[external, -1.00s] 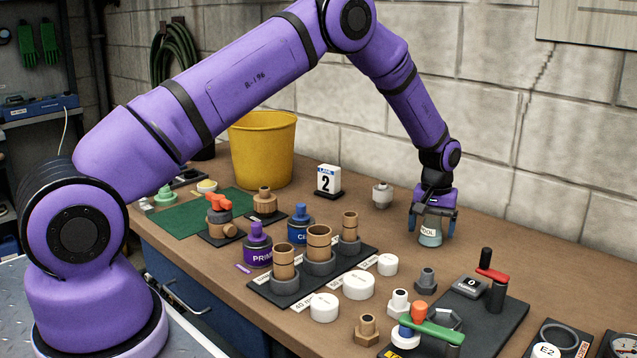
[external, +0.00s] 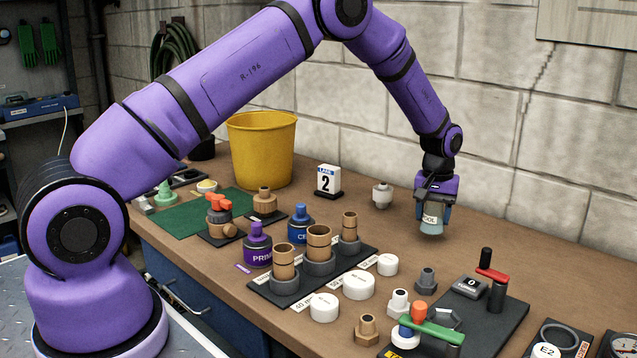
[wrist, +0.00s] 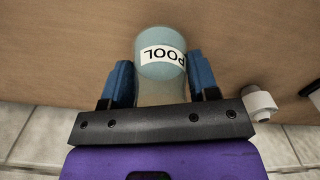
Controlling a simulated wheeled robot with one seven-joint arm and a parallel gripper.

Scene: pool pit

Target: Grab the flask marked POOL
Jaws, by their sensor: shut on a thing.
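The flask marked POOL (external: 431,221) is a pale blue-green vessel with a white label, at the back right of the bench. My gripper (external: 432,212) is over it from above, with its blue fingers on either side. In the wrist view the flask (wrist: 161,68) sits between the two fingers (wrist: 160,85), its POOL label upside down to the camera. The fingers are shut on it. The flask is upright; whether its base touches the bench I cannot tell.
A grey-white fitting (external: 382,195) and a LANE 2 sign (external: 328,180) stand left of the flask. White caps (external: 358,285) and a dark rack of brown pipe pieces (external: 264,288) lie nearer. A red-handled valve plate (external: 510,318) is at front right. The wall is close behind.

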